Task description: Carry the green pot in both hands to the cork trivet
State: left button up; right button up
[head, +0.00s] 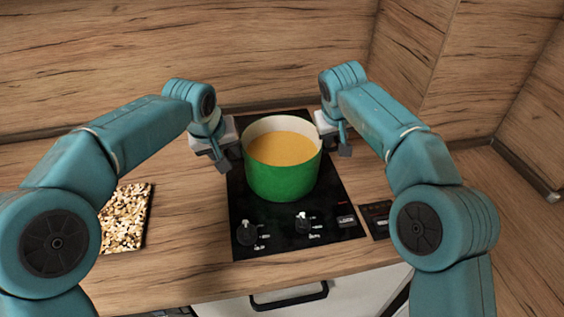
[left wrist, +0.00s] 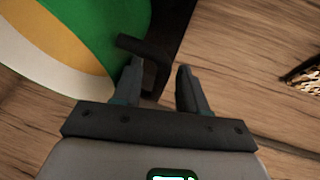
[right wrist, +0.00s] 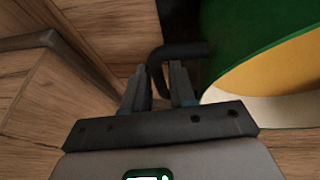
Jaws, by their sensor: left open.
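The green pot (head: 282,178), with a cream inside and orange-yellow contents, stands upright on the black hob. My left gripper (head: 222,160) is at the pot's left side. Its open fingers (left wrist: 160,75) stand on either side of a dark handle (left wrist: 157,62), with a gap beside it. My right gripper (head: 343,146) is at the pot's right side. Its fingers (right wrist: 158,72) are close together on the other dark handle (right wrist: 180,50). The speckled cork trivet (head: 126,216) lies on the counter at the left, partly behind my left arm. Its edge shows in the left wrist view (left wrist: 305,74).
The black hob (head: 285,238) has knobs along its front, with a small dark panel (head: 376,220) at its right. Wooden splashback walls (head: 190,45) stand behind and at the right. A white front with a dark handle (head: 289,299) is below. Counter between trivet and hob is clear.

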pick_arm(q)
jog(key=shift+w+f, duration=0.1)
pick_arm(e)
jog(key=shift+f, duration=0.1)
pick_arm(q)
jog(key=c, duration=0.4)
pick_arm(e)
jog(key=c, duration=0.4)
pick_arm(q)
grip_shut()
pick_arm(e)
grip_shut()
